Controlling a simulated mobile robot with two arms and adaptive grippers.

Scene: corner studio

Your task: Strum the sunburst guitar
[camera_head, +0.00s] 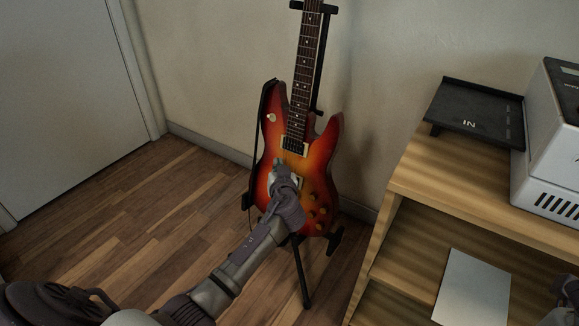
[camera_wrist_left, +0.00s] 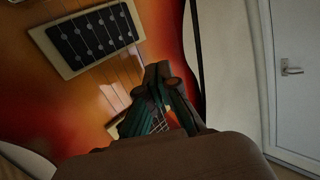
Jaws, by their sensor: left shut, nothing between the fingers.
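The sunburst guitar (camera_head: 322,150) stands upright on a black stand (camera_head: 304,268) against the wall in the head view. My left arm reaches up to it from the lower left. My left gripper (camera_head: 279,166) is shut and empty in front of the guitar's body, just below the neck pickup. In the left wrist view, the guitar's body (camera_wrist_left: 75,110) fills the left side, with a framed pickup (camera_wrist_left: 88,38) near the top. The gripper's fingertips (camera_wrist_left: 158,72) are close together over the strings. I cannot tell whether they touch the strings.
A wooden shelf unit (camera_head: 415,172) stands to the right, with a black tray (camera_head: 476,106) marked IN and a white machine (camera_head: 556,135) on top. A white sheet (camera_head: 474,290) lies on its lower shelf. A door (camera_head: 62,95) is at left. The wooden floor (camera_head: 150,205) is clear.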

